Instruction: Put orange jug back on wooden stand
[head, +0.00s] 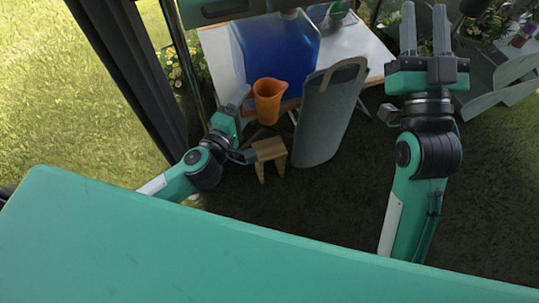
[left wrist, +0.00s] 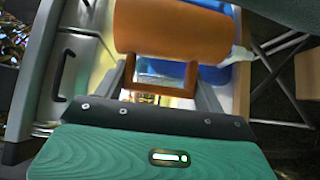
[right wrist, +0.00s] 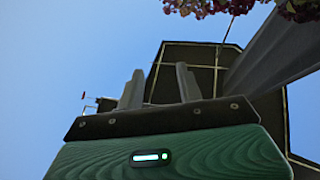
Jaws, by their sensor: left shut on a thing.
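The orange jug (head: 268,100) is upright in the head view, held up in front of the white table and above the small wooden stand (head: 270,150). My left gripper (head: 243,98) is shut on the jug's handle from the left. In the left wrist view the jug's body (left wrist: 170,28) lies across the top, with its handle (left wrist: 160,88) between the fingers (left wrist: 163,72). The stand's top looks bare and sits on the ground, lower and close to the jug. My right gripper (head: 424,28) is open and empty, far to the right, and also shows open in the right wrist view (right wrist: 158,80).
A tall grey-green bag (head: 328,115) with a tan handle stands right of the jug and stand. A blue container (head: 275,55) is on the white table (head: 355,45) behind. Grey planters with flowers (head: 490,75) are at the right. Dark ground between bag and right arm is clear.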

